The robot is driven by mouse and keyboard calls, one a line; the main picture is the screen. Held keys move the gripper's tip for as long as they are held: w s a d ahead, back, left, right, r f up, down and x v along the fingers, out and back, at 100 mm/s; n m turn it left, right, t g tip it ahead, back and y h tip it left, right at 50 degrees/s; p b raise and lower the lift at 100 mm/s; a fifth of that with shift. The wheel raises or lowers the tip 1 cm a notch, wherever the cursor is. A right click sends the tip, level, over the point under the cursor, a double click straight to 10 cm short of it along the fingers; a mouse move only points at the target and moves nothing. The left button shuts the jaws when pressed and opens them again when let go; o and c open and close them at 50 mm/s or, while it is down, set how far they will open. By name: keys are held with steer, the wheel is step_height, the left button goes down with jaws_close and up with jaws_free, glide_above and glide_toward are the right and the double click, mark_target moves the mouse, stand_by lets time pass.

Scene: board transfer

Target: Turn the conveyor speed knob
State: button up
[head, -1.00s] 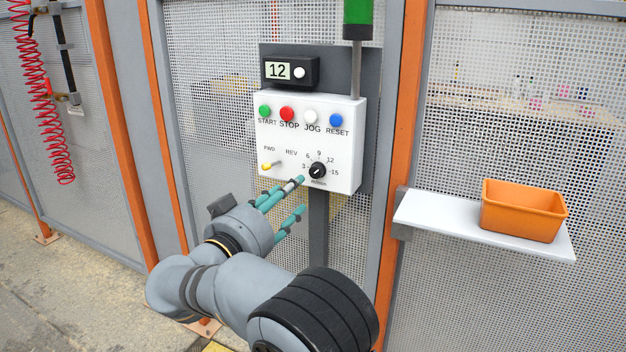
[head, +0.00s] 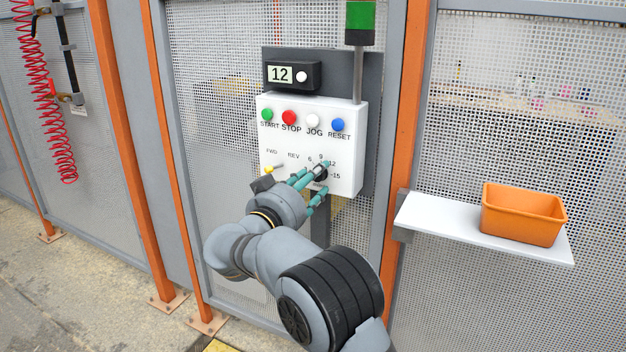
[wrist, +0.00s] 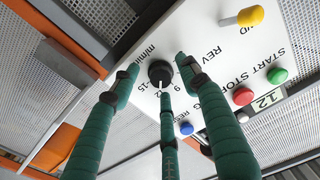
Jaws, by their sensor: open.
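The conveyor speed knob (head: 321,173) is a round black dial at the lower right of the white control panel (head: 345,115), with a scale around it. In the head view the fingers partly cover it. In the wrist view the knob (wrist: 159,70) shows clearly, and its white mark appears to point near 12. My gripper (head: 323,176) has teal fingers and is open, with its fingertips around the knob. In the wrist view my gripper (wrist: 157,77) has fingers on both sides of the knob and one below it. I cannot tell whether they touch it.
A display (head: 292,74) above the panel reads 12. START, STOP, JOG and RESET (head: 337,124) buttons line the panel's top. A yellow-tipped FWD/REV lever (head: 270,169) is left of the knob. An orange bin (head: 523,214) stands on a white shelf (head: 440,222) to the right.

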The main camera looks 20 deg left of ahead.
steer(key=shift+c, duration=0.7)
jaws_close()
steer(key=shift+f+n+b, duration=0.2)
steer(key=shift+n+b, duration=0.1)
steer(key=shift+b, duration=0.1)
steer(key=shift+f+n+b, duration=0.15)
steer(key=shift+n+b, duration=0.65)
steer(key=shift+b, duration=0.15)
steer(key=n+b, duration=0.2)
steer(key=n, duration=0.3)
steer(key=shift+b, duration=0.4)
steer(key=n, duration=0.5)
steer(key=shift+d+n, duration=0.15)
steer(key=shift+n, duration=0.25)
steer(key=n, duration=0.4)
steer(key=shift+r+n, duration=0.2)
steer(key=shift+n, duration=0.1)
steer(key=shift+p, duration=0.3)
jaws_free()
steer(key=shift+d+r, duration=0.1)
